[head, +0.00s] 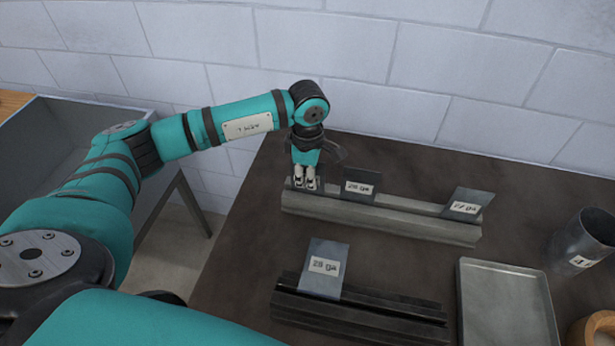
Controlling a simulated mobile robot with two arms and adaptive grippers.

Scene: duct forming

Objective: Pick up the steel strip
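Three dark steel strips with white labels stand in slotted bars on the dark table. One strip (371,178), whose label seems to read 26 ga, is in the rear grey bar. Another strip (478,197), seemingly 22 ga, leans near that bar's right end. The third strip (328,253), seemingly 28 ga, stands in the front dark bar. My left gripper (306,185) points down at the left end of the rear bar, left of the nearest strip and apart from it. Its fingertips are small here, and I cannot tell whether anything is between them. My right gripper is not in view.
The rear bar (420,226) and front bar (370,318) lie on the table (245,235). A metal tray (505,300), a dark cup (580,240) and a wooden bowl (592,330) are at the right. A grey sink-like bin (50,140) stands left. A block wall closes the back.

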